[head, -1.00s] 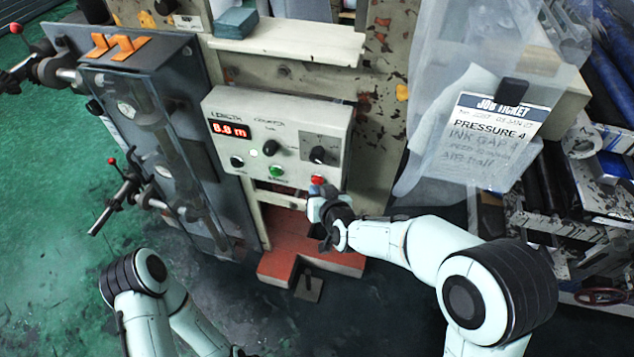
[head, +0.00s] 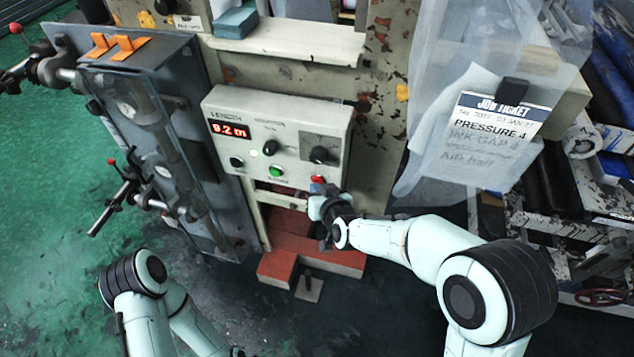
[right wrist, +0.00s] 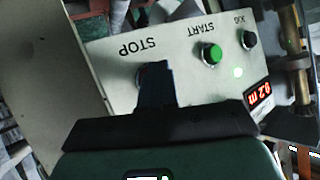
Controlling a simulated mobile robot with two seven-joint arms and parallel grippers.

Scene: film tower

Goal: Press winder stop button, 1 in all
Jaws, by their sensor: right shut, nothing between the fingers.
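The counter panel (head: 225,108) is a pale box with a red display, knobs, a green start button (head: 275,170) and a red stop button (head: 318,180) at its lower right. My right gripper (head: 322,200) is shut and empty, just below and in front of the red button. In the right wrist view the shut fingertips (right wrist: 155,82) lie over the spot under the upside-down word STOP and hide nearly all of that button. I cannot tell whether they touch it. The green start button (right wrist: 211,54) shows clear beside them. My left arm is at the bottom left, its gripper out of view.
A plastic sheet with a job ticket (head: 490,130) hangs right of the panel. A grey guard (head: 165,150) with handles stands left. A red-brown base (head: 335,258) lies below the panel. Open green floor (head: 40,200) is at the left.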

